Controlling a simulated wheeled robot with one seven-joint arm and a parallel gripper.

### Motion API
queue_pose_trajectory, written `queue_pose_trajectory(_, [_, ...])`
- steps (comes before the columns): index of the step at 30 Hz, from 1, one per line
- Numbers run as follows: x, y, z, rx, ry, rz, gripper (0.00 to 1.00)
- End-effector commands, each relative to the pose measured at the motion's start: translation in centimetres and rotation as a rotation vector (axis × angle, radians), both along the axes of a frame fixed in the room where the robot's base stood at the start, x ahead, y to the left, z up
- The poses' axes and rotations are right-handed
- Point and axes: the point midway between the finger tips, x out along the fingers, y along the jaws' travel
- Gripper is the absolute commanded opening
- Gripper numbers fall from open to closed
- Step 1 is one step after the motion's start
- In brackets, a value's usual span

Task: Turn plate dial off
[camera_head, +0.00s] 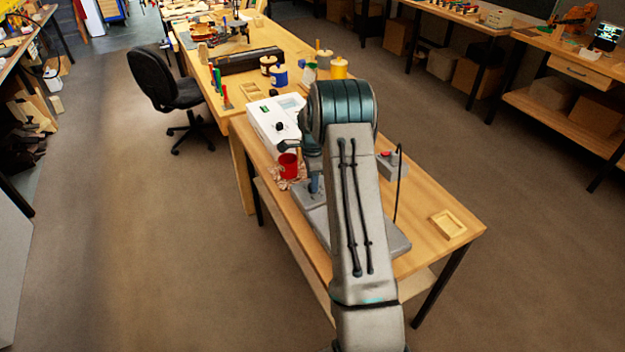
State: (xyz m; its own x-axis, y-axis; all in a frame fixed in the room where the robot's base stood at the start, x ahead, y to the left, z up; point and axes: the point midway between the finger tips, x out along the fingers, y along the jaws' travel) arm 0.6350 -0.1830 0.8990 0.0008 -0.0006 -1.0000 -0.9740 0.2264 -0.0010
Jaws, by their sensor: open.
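My gripper (291,147) is small in view, left of my arm's bent joint. Its dark fingers are above and close to a red cup (288,166), near the front of a white box. The white box (266,113) has a green display and a black knob (280,126) on it. A flat grey plate (401,242) lies on the bench, largely covered by my arm. I cannot tell which part is the plate dial, or whether my gripper touches anything.
The wooden bench (441,195) holds a grey box with a red button (391,163), a black cable and a small wooden tray (448,224). Blue (279,76) and yellow (338,68) jars stand behind. A black chair (165,85) is at left; the floor in front of it is clear.

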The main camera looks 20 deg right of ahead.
Motion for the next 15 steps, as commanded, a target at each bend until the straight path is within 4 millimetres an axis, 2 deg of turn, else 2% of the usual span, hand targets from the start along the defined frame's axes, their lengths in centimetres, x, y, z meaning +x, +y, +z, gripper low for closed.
queue_pose_trajectory(6, [0.0, 0.0, -1.7, 0.001, 0.001, 0.000, 0.48])
queue_pose_trajectory(14, [0.0, 0.0, -1.9, 0.001, 0.000, 0.000, 0.48])
queue_pose_trajectory(15, [0.0, 0.0, -1.9, 0.001, 0.000, 0.000, 0.45])
